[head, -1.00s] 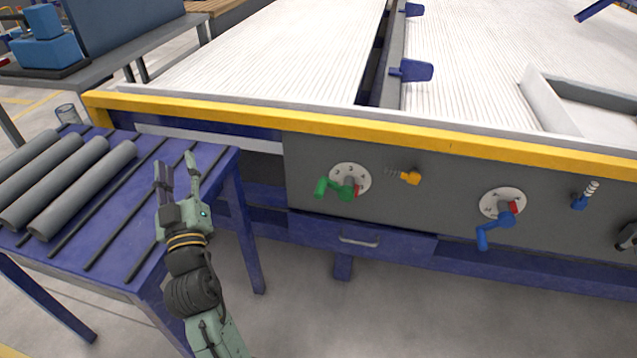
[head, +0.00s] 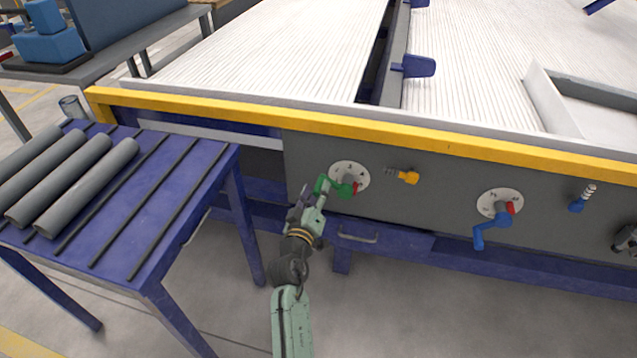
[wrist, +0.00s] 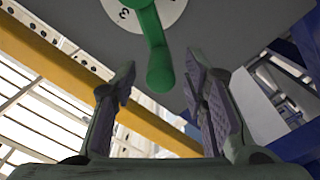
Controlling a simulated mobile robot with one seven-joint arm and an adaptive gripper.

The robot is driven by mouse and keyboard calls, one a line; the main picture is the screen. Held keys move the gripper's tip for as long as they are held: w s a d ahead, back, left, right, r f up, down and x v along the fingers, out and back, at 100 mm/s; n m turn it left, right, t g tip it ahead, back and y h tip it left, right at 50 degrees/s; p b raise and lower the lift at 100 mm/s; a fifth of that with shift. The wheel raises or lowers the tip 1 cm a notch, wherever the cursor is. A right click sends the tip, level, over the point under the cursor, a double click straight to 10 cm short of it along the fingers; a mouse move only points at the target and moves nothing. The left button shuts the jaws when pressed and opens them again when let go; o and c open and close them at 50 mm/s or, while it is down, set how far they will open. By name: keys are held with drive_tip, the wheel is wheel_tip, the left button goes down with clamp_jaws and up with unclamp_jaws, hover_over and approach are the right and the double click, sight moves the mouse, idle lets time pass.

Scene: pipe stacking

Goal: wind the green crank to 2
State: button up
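The green crank (head: 337,187) sits on a white numbered dial (head: 361,171) on the grey front panel. Its handle points left in the head view, with a red pointer at the hub. My gripper (head: 315,193) is just left of and below the crank handle. In the wrist view, the green crank (wrist: 158,60) hangs ahead, its handle end between the lines of the two open fingers. The gripper (wrist: 160,100) is open and nothing is between its pads. A digit 3 shows on the dial (wrist: 130,15) in the wrist view; the other marks are hidden or too small.
A blue crank (head: 492,225) on its own dial and a small yellow handle (head: 405,176) are to the right. A drawer handle (head: 357,238) is below. The blue table (head: 190,190) with several grey pipes (head: 85,185) stands left.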

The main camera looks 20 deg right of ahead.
drive_tip(key=shift+x, duration=1.2)
drive_tip(key=shift+c, duration=0.5)
clamp_jaws()
